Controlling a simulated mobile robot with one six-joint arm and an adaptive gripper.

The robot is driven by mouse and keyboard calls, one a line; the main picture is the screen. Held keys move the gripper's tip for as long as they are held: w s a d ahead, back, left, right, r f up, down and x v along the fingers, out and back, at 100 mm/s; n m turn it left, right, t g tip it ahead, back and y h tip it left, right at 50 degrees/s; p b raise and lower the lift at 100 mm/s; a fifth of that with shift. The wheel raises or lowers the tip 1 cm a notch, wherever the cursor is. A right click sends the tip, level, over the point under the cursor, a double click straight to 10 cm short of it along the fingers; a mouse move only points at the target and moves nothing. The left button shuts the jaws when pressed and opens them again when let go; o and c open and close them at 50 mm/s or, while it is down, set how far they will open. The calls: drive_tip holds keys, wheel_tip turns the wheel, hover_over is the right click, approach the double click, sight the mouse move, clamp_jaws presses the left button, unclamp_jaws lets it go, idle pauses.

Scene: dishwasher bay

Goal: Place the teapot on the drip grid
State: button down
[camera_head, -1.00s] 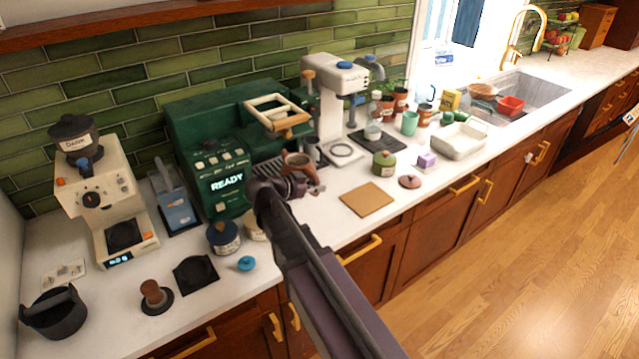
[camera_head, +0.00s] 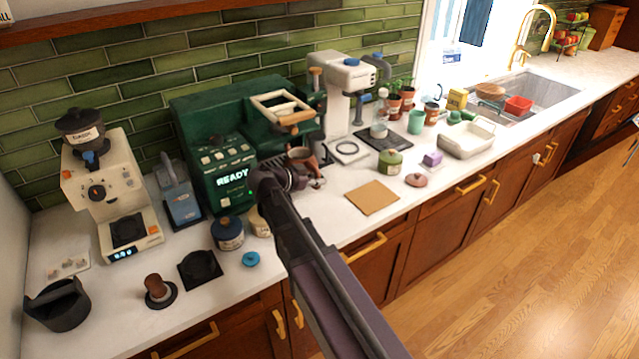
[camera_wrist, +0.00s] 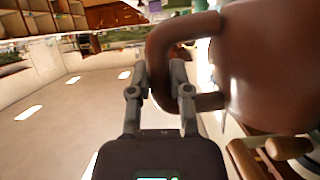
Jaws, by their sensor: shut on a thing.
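The brown teapot (camera_head: 302,157) is up in front of the green coffee machine. In the wrist view its round body (camera_wrist: 275,70) fills the right side and its looped handle (camera_wrist: 185,28) reaches left. My gripper (camera_wrist: 160,78) is shut on the handle; it also shows in the head view (camera_head: 296,177). The slatted drip grid (camera_head: 268,164) lies at the front of the green machine, partly hidden behind my gripper. I cannot tell how high the teapot is above it.
The green coffee machine (camera_head: 225,150) stands behind, with a wooden-handled frame (camera_head: 283,110) on top. A white brewer (camera_head: 342,95) is to the right. A dark blue jar (camera_head: 228,234) stands left of my arm.

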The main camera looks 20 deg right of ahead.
drive_tip(key=shift+w+a+f+b, duration=0.15)
drive_tip(key=shift+w, duration=0.35)
drive_tip(key=shift+w+a+f+b, duration=0.15)
drive_tip(key=shift+w+a+f, duration=0.05)
drive_tip(key=shift+w, duration=0.3)
drive_tip(key=shift+w+a+f+b, duration=0.15)
drive_tip(key=shift+w, duration=0.35)
drive_tip(key=shift+w+a, duration=0.35)
drive_tip(key=shift+w, duration=0.7)
drive_tip(key=shift+w+a, duration=0.35)
drive_tip(key=shift+w, duration=0.75)
drive_tip(key=shift+w+a, duration=0.35)
drive_tip(key=shift+w, duration=0.7)
drive_tip(key=shift+s+f+b, duration=0.1)
drive_tip(key=shift+f+b, duration=0.65)
drive_tip(key=shift+f+b, duration=0.3)
drive_tip(key=shift+c, duration=2.4)
unclamp_jaws()
drive_tip(key=shift+r, duration=0.1)
